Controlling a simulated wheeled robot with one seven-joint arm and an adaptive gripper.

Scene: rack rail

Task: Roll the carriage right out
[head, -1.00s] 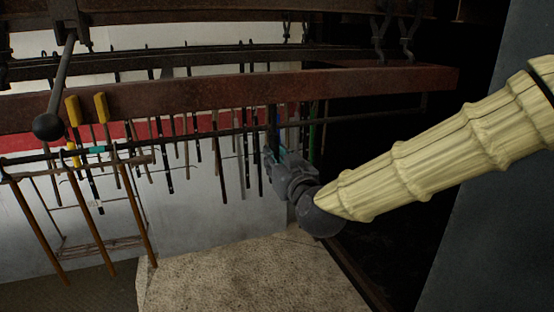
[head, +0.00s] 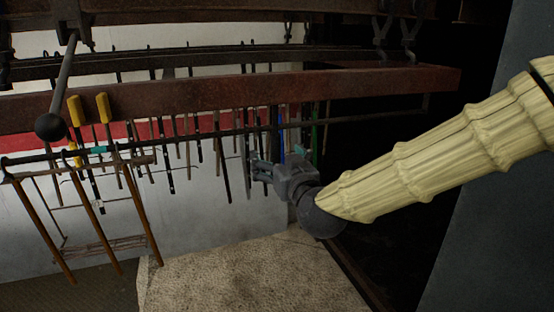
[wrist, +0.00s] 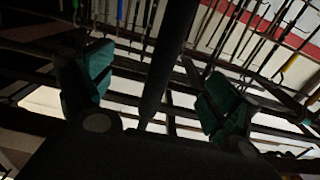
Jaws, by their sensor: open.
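A dark bracket (head: 72,22) hangs at the upper left in the head view. A lever with a round black knob (head: 50,126) hangs from it; this may be the carriage, but I cannot tell for sure. A long rust-brown rail (head: 230,97) runs across the view. My gripper (head: 256,172) is below the rail's right half, well to the right of the knob. In the wrist view my gripper (wrist: 158,88) has its teal fingers spread apart. A thick dark bar (wrist: 172,50) passes between them in the picture; I cannot tell whether it touches either finger.
Many thin rods (head: 195,140) hang from a dark bar behind my gripper. Yellow-handled tools (head: 105,108) and a wooden-legged frame (head: 135,210) are at the left. A pale block (head: 250,270) stands below. A dark grey panel (head: 490,190) rises at the right.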

